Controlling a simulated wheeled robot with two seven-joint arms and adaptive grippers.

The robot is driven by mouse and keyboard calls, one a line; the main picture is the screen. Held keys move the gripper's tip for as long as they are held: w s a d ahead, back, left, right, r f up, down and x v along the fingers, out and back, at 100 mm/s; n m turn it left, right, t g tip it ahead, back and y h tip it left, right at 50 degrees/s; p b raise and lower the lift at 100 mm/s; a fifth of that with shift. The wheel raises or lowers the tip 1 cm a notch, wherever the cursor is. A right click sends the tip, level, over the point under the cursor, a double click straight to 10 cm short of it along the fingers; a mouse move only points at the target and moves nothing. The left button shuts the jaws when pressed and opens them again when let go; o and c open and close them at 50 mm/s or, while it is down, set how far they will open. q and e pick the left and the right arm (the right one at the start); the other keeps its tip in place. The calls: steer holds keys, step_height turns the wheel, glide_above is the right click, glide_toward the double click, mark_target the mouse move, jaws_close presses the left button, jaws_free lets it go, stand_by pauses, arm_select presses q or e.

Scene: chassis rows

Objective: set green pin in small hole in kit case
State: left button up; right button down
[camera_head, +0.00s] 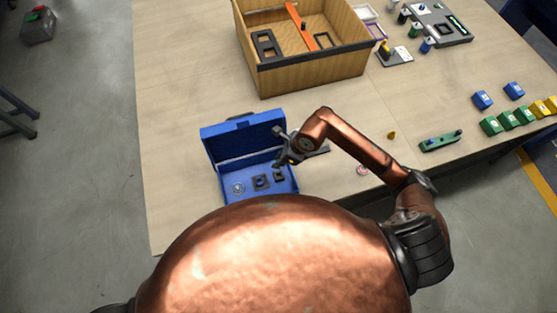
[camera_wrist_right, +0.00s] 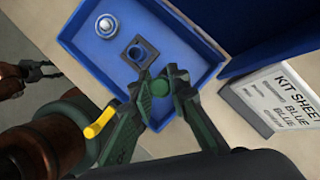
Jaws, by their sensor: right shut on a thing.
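The blue kit case (camera_head: 213,176) stands open near the table's front edge, its lid raised at the back. The right wrist view shows its tray (camera_wrist_right: 190,45) with a silver round piece (camera_wrist_right: 106,25) and a dark square block (camera_wrist_right: 140,52) with a round hole. My right gripper (camera_head: 283,159) is over the right part of the case. In the right wrist view its fingers are shut on the green pin (camera_wrist_right: 159,87), beside the square block. The fingers hide most of the pin, and I cannot tell its height above the tray. What seems my left gripper (camera_wrist_right: 42,71) shows small at the left.
A kit sheet (camera_wrist_right: 277,97) stands beside the case. A wooden bin (camera_head: 315,75) with an orange divider is behind it. Blue, green and yellow blocks (camera_head: 508,118) and a green holder (camera_head: 440,141) are at the right. The table left of the bin is clear.

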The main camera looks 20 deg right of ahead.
steer(key=shift+f+b, duration=0.3)
steer(key=shift+f, duration=0.3)
step_height(320, 180, down, 4)
steer(key=shift+r+b, duration=0.25)
steer(key=shift+b, duration=0.85)
steer(key=shift+f+b, duration=0.4)
steer(key=shift+f, duration=0.25)
arm_select(q)
steer(key=f, duration=0.3)
steer(key=shift+s+d+f, duration=0.1)
steer(key=shift+s+f, duration=0.25)
steer(key=shift+f, duration=0.05)
steer(key=shift+s+f, duration=0.15)
steer(key=shift+s, duration=0.1)
arm_select(e)
steer(key=shift+a, duration=0.1)
arm_select(q)
steer(key=shift+f, duration=0.15)
arm_select(e)
steer(key=shift+f, duration=0.15)
arm_select(q)
steer(key=shift+s+f+b, duration=0.25)
steer(key=shift+f+b, duration=1.05)
steer(key=shift+b, duration=0.25)
arm_select(e)
steer(key=shift+f, duration=1.7)
steer(key=c, duration=1.8)
jaws_free()
